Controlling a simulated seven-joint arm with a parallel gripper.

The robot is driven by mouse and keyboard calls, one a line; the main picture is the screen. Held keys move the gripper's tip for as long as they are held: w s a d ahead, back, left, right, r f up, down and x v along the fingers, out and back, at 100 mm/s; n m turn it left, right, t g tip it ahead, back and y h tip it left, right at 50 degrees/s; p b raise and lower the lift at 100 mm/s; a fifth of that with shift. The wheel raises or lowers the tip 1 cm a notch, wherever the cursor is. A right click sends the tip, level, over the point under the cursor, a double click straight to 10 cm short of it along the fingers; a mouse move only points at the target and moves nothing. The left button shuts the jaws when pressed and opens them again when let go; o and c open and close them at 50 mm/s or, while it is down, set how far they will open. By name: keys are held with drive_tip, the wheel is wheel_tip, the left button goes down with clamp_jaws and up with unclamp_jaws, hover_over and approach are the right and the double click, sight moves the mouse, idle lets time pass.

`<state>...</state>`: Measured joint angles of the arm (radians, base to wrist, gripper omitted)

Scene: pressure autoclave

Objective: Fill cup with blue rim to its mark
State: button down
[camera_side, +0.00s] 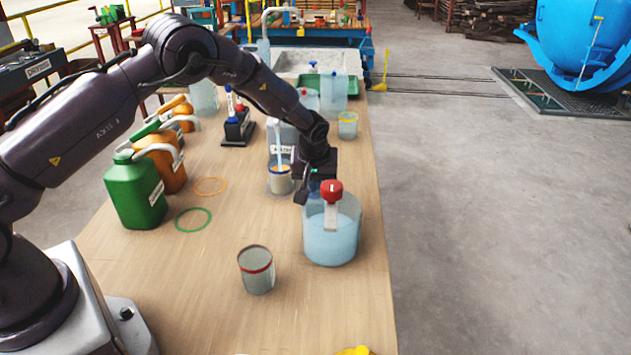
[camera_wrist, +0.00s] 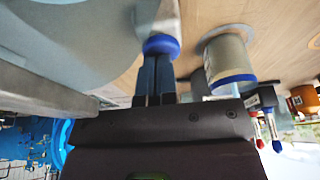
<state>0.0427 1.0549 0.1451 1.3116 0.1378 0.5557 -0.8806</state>
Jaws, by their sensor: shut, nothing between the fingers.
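The blue-rimmed cup (camera_wrist: 228,60) is tan-bodied and appears inverted in the wrist view, beside my gripper. In the side view a small cup (camera_side: 280,181) stands behind and left of my gripper, under a thin pale-blue streak (camera_side: 278,148); I take it to be the same cup. My gripper (camera_side: 311,187) is shut and empty, low beside a clear vessel of bluish liquid (camera_side: 331,238). In the wrist view my shut fingers (camera_wrist: 155,82) end at a round blue knob (camera_wrist: 160,45) on a grey lever; contact cannot be told. The fill mark cannot be made out.
A red knob (camera_side: 331,189) tops the clear vessel. A red-banded cup (camera_side: 256,270) stands in front and a yellow-rimmed cup (camera_side: 347,124) behind. Green (camera_side: 136,190) and orange (camera_side: 164,165) jugs stand left. The front left of the table (camera_side: 185,285) is clear.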

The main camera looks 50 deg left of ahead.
drive_tip(key=shift+s+f, duration=0.4)
drive_tip(key=shift+f, duration=0.2)
drive_tip(key=r, duration=0.5)
drive_tip(key=shift+w+r, duration=0.2)
drive_tip(key=shift+w, duration=0.15)
drive_tip(key=v, duration=0.9)
drive_tip(key=shift+d+r, duration=0.2)
drive_tip(key=shift+r, duration=0.2)
drive_tip(key=s+d+r+m+t, duration=0.1)
drive_tip(key=s+r+m, duration=0.2)
drive_tip(key=s, duration=0.7)
drive_tip(key=s+d+r+m+t+h, duration=0.1)
drive_tip(key=s+r+m, duration=0.2)
drive_tip(key=s+r, duration=0.4)
drive_tip(key=s+d+r+m+t+h, duration=0.1)
drive_tip(key=s+r+m, duration=0.2)
drive_tip(key=s, duration=1.2)
wheel_tip(320, 180, up, 3)
drive_tip(key=shift+s+d+f, duration=0.2)
drive_tip(key=shift+d, duration=0.15)
